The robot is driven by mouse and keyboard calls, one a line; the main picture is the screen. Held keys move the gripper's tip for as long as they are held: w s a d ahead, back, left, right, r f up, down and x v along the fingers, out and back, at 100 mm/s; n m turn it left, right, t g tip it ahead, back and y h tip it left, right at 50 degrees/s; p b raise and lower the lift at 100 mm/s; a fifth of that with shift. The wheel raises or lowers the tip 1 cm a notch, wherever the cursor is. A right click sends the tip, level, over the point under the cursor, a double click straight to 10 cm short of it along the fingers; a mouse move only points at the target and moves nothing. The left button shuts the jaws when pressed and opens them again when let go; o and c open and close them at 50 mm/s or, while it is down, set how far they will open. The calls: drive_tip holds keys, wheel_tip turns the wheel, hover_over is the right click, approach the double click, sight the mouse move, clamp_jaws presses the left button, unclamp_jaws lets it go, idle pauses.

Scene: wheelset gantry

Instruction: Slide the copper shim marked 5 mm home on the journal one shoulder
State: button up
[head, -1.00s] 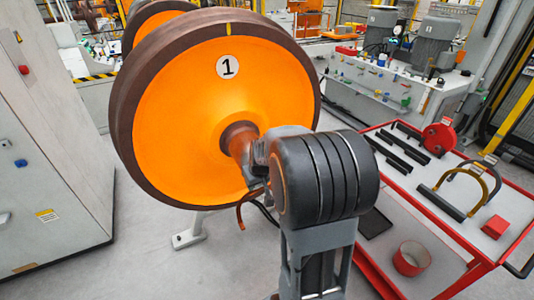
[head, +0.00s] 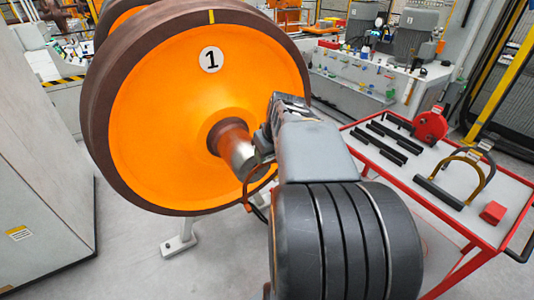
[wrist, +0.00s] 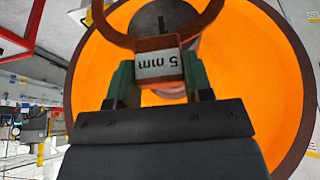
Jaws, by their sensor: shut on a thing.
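The copper shim (wrist: 158,63) is an open C-shape with a tab labelled "5 mm", upside down in the wrist view. My gripper (wrist: 160,78) is shut on that tab, its greenish fingers on either side. The shim's arms spread up and outward in front of the grey journal end (wrist: 168,18). In the head view the journal (head: 237,152) sticks out of the orange wheel (head: 150,130) marked 1. A copper curve of the shim (head: 246,190) shows below the journal's outer end, apart from the wheel. My wrist hides the fingers there; I cannot tell whether the shim touches the journal.
A red-framed cart (head: 400,185) stands at the right with black bars (head: 385,145), a red round piece (head: 431,127), a U-shaped piece (head: 466,165) and a red block (head: 492,212). A grey cabinet (head: 40,190) is at the left. A stand foot (head: 180,245) is below the wheel.

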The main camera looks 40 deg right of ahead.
drive_tip(key=shift+w+d+p, duration=0.2)
drive_tip(key=shift+w+p, duration=0.1)
drive_tip(key=shift+w, duration=1.15)
drive_tip(key=shift+w+d+p, duration=0.15)
drive_tip(key=shift+w+p, duration=0.15)
drive_tip(key=shift+w, duration=1.1)
drive_tip(key=shift+b, duration=0.3)
